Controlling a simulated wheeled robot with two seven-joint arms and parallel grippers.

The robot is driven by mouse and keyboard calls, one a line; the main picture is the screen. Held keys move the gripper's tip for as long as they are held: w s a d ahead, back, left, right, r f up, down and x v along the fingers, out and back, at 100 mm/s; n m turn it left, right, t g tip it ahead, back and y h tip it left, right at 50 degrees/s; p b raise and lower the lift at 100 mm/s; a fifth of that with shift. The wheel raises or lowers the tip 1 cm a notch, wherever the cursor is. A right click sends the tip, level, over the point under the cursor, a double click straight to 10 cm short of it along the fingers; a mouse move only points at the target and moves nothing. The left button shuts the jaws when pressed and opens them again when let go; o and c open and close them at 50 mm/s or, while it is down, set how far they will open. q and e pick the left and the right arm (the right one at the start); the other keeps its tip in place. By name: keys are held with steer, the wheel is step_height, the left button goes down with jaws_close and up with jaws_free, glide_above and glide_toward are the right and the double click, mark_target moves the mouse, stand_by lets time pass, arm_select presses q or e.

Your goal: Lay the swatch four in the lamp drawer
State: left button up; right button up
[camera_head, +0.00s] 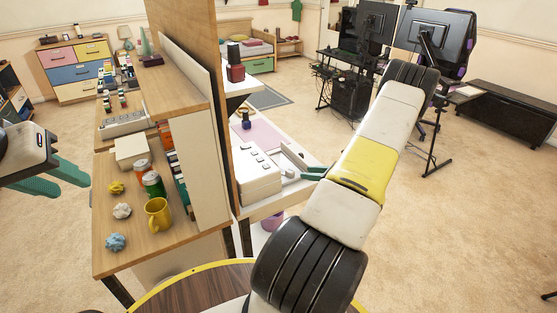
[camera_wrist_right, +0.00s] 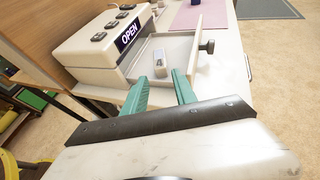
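I cannot identify swatch four in either view. A small pale block with a grey top (camera_wrist_right: 160,62) lies in an open white drawer (camera_wrist_right: 148,48) with a black knob; I cannot tell what the block is or whether this is the lamp drawer. My right gripper is open, with its teal fingers (camera_wrist_right: 158,77) at the drawer's near edge and nothing between them. In the head view the right gripper (camera_head: 314,172) is partly hidden by my arm. My left gripper (camera_head: 75,188) is open and empty at the left, beside the wooden shelf desk.
A white register (camera_wrist_right: 97,42) with an OPEN sign stands left of the drawer. A pink mat (camera_head: 262,138) with a dark blue bottle (camera_head: 246,121) lies behind. A yellow mug (camera_head: 157,214) and crumpled papers (camera_head: 121,211) sit on the wooden desk.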

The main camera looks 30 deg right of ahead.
steer(key=s+a+r+n+g+y, duration=0.25)
steer(key=a+r+n+g, duration=0.45)
steer(key=a+r+n, duration=1.2)
steer(key=s+a+r+n+h, duration=0.3)
steer(key=s+a+r+n, duration=0.3)
steer(key=s+r, duration=0.2)
steer(key=s+a+r+n+t+h, duration=0.1)
steer(key=s+a+r+n+h, duration=0.2)
steer(key=s+a+r+n, duration=0.3)
steer(key=s+a+r, duration=0.1)
steer(key=s+r, duration=0.1)
steer(key=s, duration=0.2)
steer(key=shift+s+a+r, duration=0.2)
steer(key=shift+a+r, duration=0.1)
steer(key=shift+r, duration=0.1)
steer(key=shift+d, duration=0.1)
